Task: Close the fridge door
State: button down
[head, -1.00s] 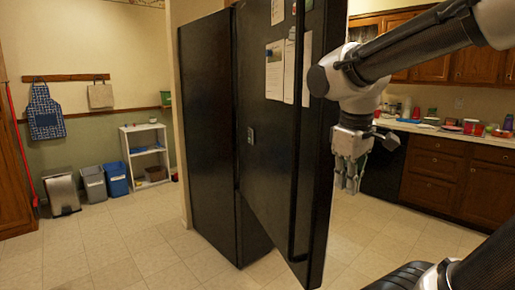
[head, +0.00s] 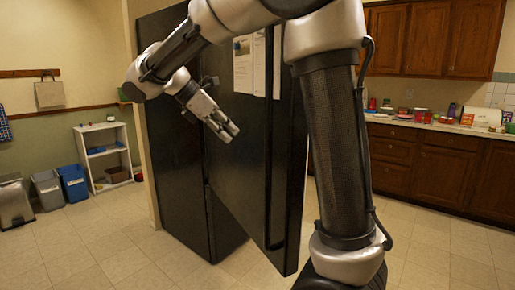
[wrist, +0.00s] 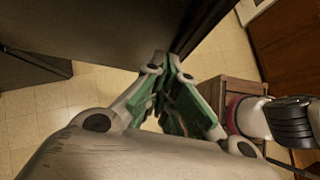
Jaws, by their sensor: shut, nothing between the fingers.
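The black fridge (head: 172,150) stands left of centre in the head view. Its door (head: 255,185) is open and juts toward me, with papers (head: 243,62) and a long vertical handle on its face. My gripper (head: 229,130) is shut and empty. In the head view it overlaps the paper-covered face of the door; I cannot tell whether it touches it. In the wrist view the green-padded fingers (wrist: 165,72) come together at their tips, close to a large dark panel that looks like the door (wrist: 125,25).
A white shelf (head: 104,155) and bins (head: 72,182) stand at the left wall. Wooden cabinets and a cluttered counter (head: 440,130) run along the right. The tiled floor is clear in front of the fridge.

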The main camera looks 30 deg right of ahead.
aim_at(260, 146)
jog(key=d+f, duration=0.6)
jog(key=d, duration=0.4)
jog(key=shift+w+d+f+n+h, duration=0.2)
jog(key=shift+d+n+h, duration=0.1)
jog(key=shift+d+n, duration=0.1)
